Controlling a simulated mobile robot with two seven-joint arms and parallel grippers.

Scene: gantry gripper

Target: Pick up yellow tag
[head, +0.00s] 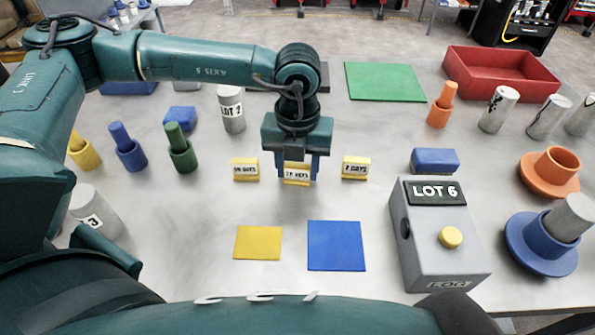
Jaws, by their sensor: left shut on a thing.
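Three yellow tags with white labels stand in a row in the middle of the table. The left tag (245,169) and the right tag (354,168) stand free on the table. My left gripper (297,168) points down over the middle tag (297,177) and is shut on it, with a finger at each side. The middle tag's label is partly readable, and it sits in line with the other two. I cannot tell whether it touches the table. My right gripper is not in view.
A grey LOT 6 box (438,240) with a yellow button stands at the right front. Yellow (258,243) and blue (337,246) mats lie in front. A green mat (385,82), red tray (500,75) and several cylinders stand around. Bare table surrounds the tags.

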